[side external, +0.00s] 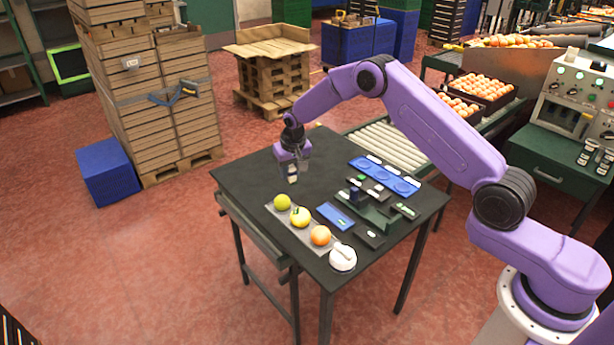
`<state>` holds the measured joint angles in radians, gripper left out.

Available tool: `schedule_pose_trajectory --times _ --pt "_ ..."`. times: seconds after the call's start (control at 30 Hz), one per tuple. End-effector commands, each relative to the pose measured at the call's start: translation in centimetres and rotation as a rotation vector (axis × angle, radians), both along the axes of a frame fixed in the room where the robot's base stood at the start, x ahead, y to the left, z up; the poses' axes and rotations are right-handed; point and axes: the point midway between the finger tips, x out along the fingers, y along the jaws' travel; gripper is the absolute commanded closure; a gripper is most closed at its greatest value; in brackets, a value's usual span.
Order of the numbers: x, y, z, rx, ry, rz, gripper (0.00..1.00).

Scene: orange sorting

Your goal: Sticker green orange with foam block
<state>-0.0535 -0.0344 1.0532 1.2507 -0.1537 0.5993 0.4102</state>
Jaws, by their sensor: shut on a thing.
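A green orange (281,202) sits at the far end of a grey strip-like tray (272,209) on the dark table. A yellow-green fruit (300,217) and an orange-coloured one (320,235) sit in line with it on the tray. My gripper (293,173) is above the far left part of the table, beyond the green orange and apart from it. It is shut on a small pale block (293,180), which looks like the foam block. The block's details are too small to make out, and I cannot see a sticker on it.
A white round device (343,258) stands at the table's near edge. A blue pad (336,216), a dark green fixture (368,207), small dark plates and a blue tray with round recesses (385,176) fill the right side. The table's far left area (245,175) is clear.

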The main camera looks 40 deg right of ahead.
Motion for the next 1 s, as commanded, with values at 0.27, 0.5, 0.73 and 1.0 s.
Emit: schedule_pose_trajectory --times 0.27,0.5,0.73,1.0 --pt "1.8 2.1 0.9 0.011 -0.017 0.184 1.00" --pt "2.0 2.4 0.4 0.012 -0.019 0.209 1.00" --pt "2.0 2.3 -1.4 0.012 -0.018 0.208 1.00" --pt "2.0 2.3 -3.6 0.012 -0.019 0.208 1.00"
